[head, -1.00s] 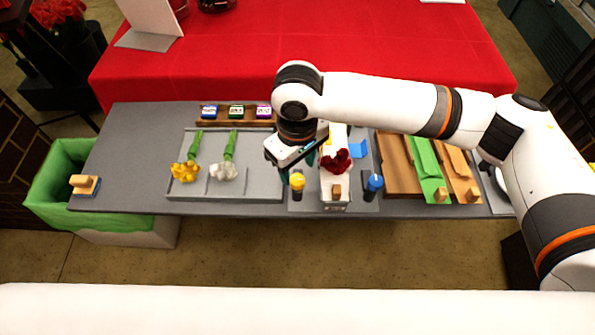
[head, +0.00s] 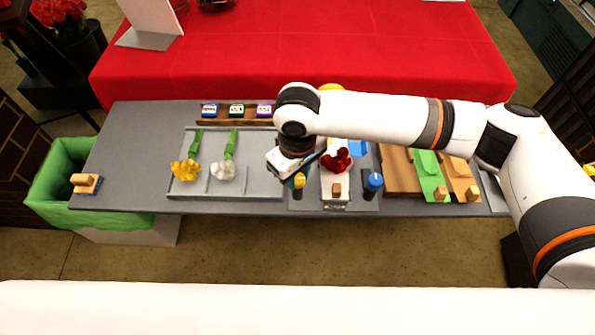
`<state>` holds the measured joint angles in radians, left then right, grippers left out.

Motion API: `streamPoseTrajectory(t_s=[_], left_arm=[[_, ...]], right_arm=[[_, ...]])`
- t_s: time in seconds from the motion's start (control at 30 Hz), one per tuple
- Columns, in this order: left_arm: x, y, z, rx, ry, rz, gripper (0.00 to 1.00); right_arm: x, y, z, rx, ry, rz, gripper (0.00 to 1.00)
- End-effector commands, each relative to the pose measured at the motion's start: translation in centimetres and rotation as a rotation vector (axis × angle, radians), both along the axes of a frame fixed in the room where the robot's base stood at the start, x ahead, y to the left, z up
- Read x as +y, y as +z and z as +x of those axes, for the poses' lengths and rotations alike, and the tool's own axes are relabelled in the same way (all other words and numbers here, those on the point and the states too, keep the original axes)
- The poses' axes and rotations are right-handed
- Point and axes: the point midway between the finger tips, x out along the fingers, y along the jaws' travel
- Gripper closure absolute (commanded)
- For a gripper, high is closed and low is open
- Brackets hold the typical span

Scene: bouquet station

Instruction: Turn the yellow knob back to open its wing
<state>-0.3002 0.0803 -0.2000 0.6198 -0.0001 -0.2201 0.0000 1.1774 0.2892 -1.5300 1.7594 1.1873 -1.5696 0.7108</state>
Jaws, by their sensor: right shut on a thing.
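The yellow knob (head: 299,181) stands on a dark post on the grey base, left of the white holder. My right gripper (head: 297,178) is over it from above and shut on it; the gripper hides part of the knob. A dark red flower (head: 336,160) lies on the white holder (head: 336,197). A blue knob (head: 374,181) stands at the holder's right, and a flat blue wing (head: 358,148) shows beside the flower. The yellow wing cannot be made out clearly; my wrist and arm cover that side. My left gripper is not in view.
A grey tray (head: 255,197) on the left holds a yellow flower (head: 185,170) and a white flower (head: 223,170). Green and brown boards (head: 399,170) lie right. Three small labelled blocks (head: 237,110) stand behind the tray. A green-lined bin (head: 60,180) is far left.

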Motion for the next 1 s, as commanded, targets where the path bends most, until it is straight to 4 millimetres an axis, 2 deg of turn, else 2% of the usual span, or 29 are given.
streamPoseTrajectory(t_s=[0.37, 1.0], left_arm=[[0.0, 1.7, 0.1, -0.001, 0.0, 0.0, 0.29], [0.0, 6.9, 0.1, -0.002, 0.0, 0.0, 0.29]], right_arm=[[0.0, 0.4, 0.0, 0.001, 0.117, 0.0, 0.94], [0.0, 0.4, 0.0, -0.001, 0.695, 0.001, 0.94]])
